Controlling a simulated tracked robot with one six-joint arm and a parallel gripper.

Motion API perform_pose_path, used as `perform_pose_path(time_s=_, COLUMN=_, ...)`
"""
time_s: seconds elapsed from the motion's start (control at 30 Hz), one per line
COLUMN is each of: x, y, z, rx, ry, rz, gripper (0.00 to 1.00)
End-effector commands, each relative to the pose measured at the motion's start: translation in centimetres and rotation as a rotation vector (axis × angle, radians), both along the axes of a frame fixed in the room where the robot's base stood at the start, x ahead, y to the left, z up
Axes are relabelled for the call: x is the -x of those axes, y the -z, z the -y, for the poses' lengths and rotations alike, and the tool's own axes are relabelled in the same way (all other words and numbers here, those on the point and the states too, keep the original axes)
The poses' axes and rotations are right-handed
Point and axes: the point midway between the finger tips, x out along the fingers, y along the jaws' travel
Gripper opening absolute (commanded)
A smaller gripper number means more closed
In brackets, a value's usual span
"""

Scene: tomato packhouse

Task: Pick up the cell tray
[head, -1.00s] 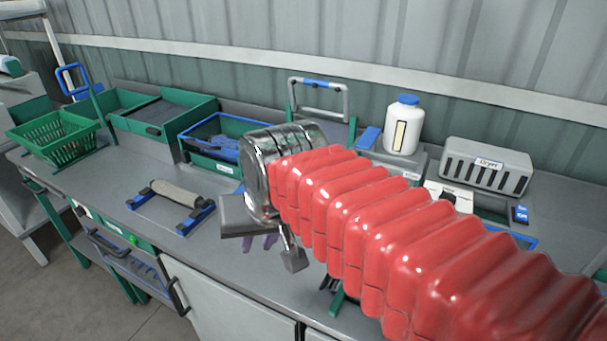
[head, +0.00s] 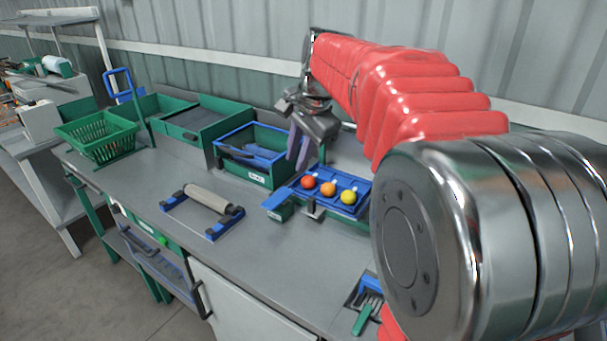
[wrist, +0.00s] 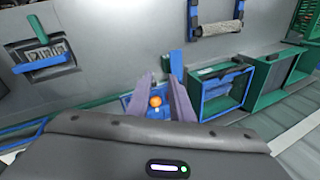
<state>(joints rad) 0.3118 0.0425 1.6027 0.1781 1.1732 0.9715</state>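The fingers look clear of the tray.
A green-and-blue bin (head: 255,177) stands close left of the tray. A roller stand (head: 208,200) lies at front left, a green basket (head: 97,140) farther left.

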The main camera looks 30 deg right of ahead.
Motion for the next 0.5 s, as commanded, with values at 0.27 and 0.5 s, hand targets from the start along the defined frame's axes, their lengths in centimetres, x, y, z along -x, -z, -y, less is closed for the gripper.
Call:
perform_pose_path(time_s=0.27, x=-4.8, y=0.9, z=5.1, rx=-0.12, ry=0.255, rz=-0.035, gripper=0.2)
perform_pose_path(time_s=0.5, x=-8.2, y=2.5, z=9.7, rx=-0.223, ry=0.472, rz=-0.066, gripper=0.2)
